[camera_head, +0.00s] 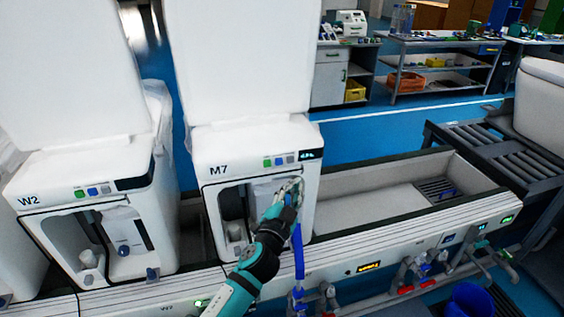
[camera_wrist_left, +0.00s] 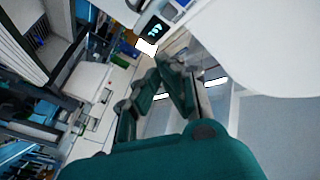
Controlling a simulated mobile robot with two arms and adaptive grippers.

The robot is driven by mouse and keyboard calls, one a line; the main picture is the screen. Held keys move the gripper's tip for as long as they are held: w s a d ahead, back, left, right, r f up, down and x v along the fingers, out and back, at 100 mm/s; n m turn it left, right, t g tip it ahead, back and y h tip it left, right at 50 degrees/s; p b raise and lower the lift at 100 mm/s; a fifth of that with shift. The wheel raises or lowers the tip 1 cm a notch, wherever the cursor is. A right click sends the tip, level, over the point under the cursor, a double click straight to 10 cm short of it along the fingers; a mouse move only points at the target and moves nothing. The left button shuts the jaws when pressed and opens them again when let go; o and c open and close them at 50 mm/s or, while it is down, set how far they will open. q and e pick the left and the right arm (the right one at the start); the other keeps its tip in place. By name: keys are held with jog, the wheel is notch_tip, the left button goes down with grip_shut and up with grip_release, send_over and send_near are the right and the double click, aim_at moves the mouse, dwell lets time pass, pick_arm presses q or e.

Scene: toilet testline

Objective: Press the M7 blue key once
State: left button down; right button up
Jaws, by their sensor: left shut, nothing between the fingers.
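The M7 unit (camera_head: 240,141) is a white toilet-test machine with a raised white lid. Its front panel has a row of small keys: green, the blue key (camera_head: 279,161) and a pale one, with a dark lit display (camera_head: 308,155) to their right. My left gripper (camera_head: 296,183) is shut and empty. In the head view it is below and right of the blue key, in front of the machine's opening. In the left wrist view the fingers (camera_wrist_left: 170,62) are together, below the lit display (camera_wrist_left: 155,29). I cannot make out the blue key clearly there. My right gripper is not in view.
The W2 unit (camera_head: 90,180) with similar keys stands to the left. A blue hose (camera_head: 298,255) hangs below my left gripper. Valves and pipes (camera_head: 420,270) run along the front of the bench. An empty trough (camera_head: 380,203) lies to the right.

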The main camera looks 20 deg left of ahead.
aim_at(279, 162)
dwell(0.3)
pick_arm(q)
jog(key=shift+w+a+b, duration=0.2)
jog(key=shift+w+a, duration=0.65)
jog(key=shift+w, duration=0.4)
jog(key=shift+w+a+b, duration=0.15)
jog(key=shift+w+a, duration=0.65)
jog(key=shift+w, duration=0.4)
jog(key=shift+w+a+b, duration=0.2)
jog(key=shift+w+a, duration=0.65)
jog(key=shift+w, duration=0.4)
jog(key=shift+w+a, duration=0.25)
jog(key=shift+w, duration=0.1)
